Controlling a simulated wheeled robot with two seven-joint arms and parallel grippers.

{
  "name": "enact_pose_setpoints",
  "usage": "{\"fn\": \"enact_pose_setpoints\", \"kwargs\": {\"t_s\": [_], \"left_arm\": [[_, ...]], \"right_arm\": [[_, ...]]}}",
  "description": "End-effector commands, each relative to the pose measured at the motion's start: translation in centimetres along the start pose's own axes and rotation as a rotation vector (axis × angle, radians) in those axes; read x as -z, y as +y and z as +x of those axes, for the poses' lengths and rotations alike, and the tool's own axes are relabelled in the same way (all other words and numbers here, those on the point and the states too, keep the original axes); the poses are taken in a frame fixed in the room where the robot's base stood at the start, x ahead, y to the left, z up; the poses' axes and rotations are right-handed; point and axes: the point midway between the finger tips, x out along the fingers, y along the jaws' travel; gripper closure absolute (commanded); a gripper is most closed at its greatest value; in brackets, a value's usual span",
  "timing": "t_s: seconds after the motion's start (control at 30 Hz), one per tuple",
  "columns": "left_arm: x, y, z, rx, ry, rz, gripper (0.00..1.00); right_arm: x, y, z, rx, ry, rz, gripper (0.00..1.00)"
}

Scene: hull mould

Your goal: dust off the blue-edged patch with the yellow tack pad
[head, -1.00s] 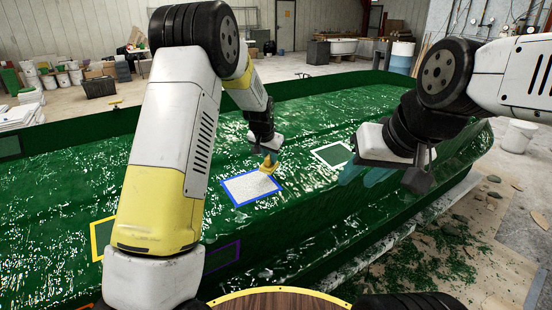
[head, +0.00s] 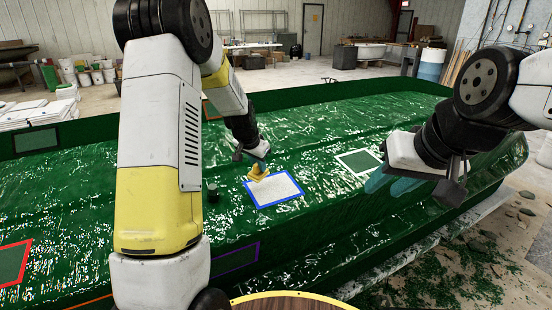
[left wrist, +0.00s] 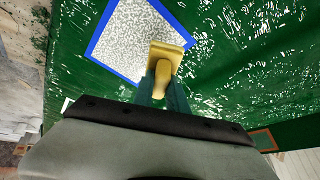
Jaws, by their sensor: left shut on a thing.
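The blue-edged patch (head: 280,188) is a pale speckled panel on the green hull, and it also shows in the left wrist view (left wrist: 120,40). My left gripper (head: 260,158) is shut on the yellow tack pad (head: 257,174) by its handle. The pad is at the patch's upper left corner in the head view. In the left wrist view the pad (left wrist: 172,55) overlaps the lower right blue edge; I cannot tell whether it touches the surface. My right gripper (head: 388,181) hangs over the hull at right, with teal fingers whose gap is unclear.
The green hull mould (head: 330,215) carries other outlined patches: white-edged (head: 360,162), red-edged (head: 12,263) and purple-edged (head: 235,258). A small dark green cylinder (head: 212,192) stands left of the blue-edged patch. Debris lies on the floor at right.

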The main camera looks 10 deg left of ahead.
Motion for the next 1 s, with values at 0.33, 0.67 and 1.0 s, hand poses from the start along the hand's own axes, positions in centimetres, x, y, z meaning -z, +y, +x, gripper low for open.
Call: {"fn": "enact_pose_setpoints", "kwargs": {"t_s": [0.33, 0.67, 1.0], "left_arm": [[-3.7, -0.4, -1.6, -0.002, -0.001, 0.003, 1.00], [-6.0, 3.9, -2.5, -0.001, -0.001, 0.003, 1.00], [-7.5, 5.1, -0.9, 0.000, -0.001, -0.001, 1.00]], "right_arm": [[0.0, 0.0, 0.0, 0.000, 0.000, 0.000, 0.64], [0.0, 0.0, 0.0, 0.000, 0.000, 0.000, 0.64], [0.0, 0.0, 0.0, 0.000, 0.000, 0.000, 0.64]]}}
